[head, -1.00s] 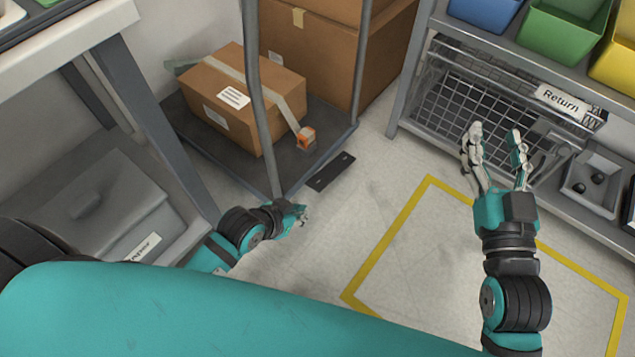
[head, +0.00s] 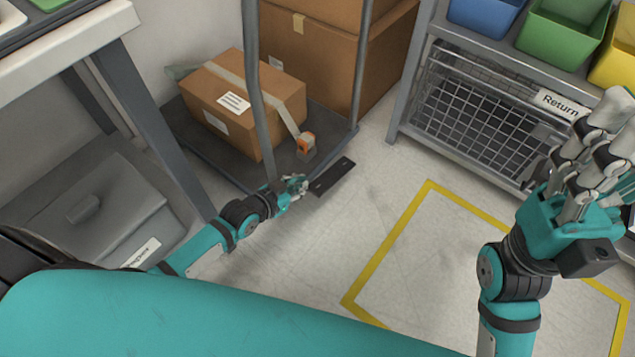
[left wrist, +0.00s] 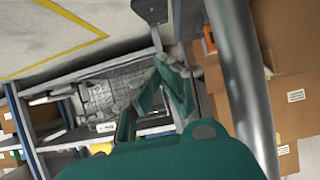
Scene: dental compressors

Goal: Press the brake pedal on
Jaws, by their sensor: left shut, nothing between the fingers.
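The brake pedal (head: 332,177) looks like a flat black plate low at the front right edge of the grey trolley (head: 215,165). My left gripper (head: 300,184) is shut and empty, just left of the pedal's near end in the head view. I cannot tell whether it touches. In the left wrist view, the gripper's fingertips (left wrist: 165,62) come together below a dark plate (left wrist: 150,10) that appears to be the pedal, partly cut off by the top edge. My right gripper (head: 600,125) is raised at the far right, seen with overlapping fingers, away from the pedal.
A taped cardboard box (head: 240,95) and an orange tape dispenser (head: 306,146) lie on the trolley. Its bent upright tube (head: 254,80) stands close to my left arm. A wire basket (head: 470,115) sits under a shelf. Yellow tape (head: 395,235) outlines clear floor.

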